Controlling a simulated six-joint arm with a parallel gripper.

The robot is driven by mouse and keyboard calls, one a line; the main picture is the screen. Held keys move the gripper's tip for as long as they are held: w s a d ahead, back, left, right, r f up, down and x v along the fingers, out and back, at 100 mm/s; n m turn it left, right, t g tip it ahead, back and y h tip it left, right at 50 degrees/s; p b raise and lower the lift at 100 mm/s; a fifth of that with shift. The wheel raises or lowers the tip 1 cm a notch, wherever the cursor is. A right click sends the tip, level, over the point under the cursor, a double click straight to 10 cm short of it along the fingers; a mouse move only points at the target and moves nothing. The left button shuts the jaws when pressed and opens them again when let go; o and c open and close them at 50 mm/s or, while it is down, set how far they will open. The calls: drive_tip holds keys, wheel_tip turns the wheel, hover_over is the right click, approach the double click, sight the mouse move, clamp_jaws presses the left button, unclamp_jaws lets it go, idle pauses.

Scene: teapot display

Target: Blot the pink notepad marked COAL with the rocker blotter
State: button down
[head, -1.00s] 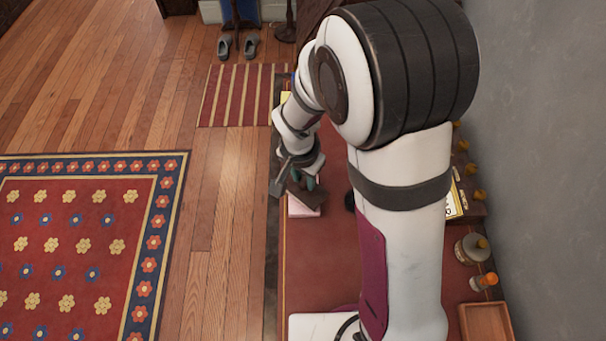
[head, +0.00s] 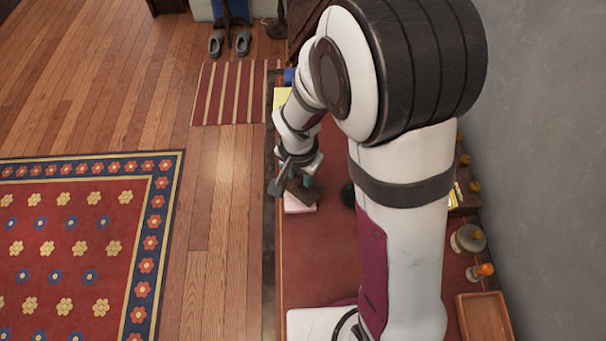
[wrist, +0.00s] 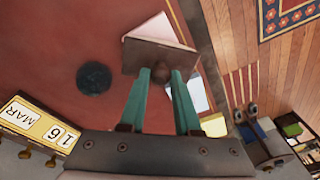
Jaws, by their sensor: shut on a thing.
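My gripper (wrist: 164,76), with two teal fingers, is shut on the knob of the rocker blotter (wrist: 150,56), a brown block. In the head view my gripper (head: 298,183) and the blotter (head: 309,194) are over a pink notepad (head: 299,206) near the table's left edge. In the wrist view the pink notepad (wrist: 157,27) shows past the blotter, which hides much of it. I cannot tell whether the blotter touches the paper. No marking on the pad is readable.
A pale pad (wrist: 195,97) and a yellow pad (wrist: 215,126) lie near the same edge. A dark round object (wrist: 93,78) and a calendar (wrist: 36,128) are on the other side.

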drive_tip(key=shift+w+a+h, duration=0.15)
drive_tip(key=shift+h, duration=0.15)
drive_tip(key=shift+r, duration=3.55)
drive_tip(key=w+d+r+n, duration=0.1)
drive_tip(key=d+r+n, duration=0.5)
drive_tip(key=r, duration=0.9)
drive_tip(key=d, duration=0.3)
drive_tip(key=shift+d+n+y, duration=0.15)
drive_tip(key=shift+n+y, duration=0.25)
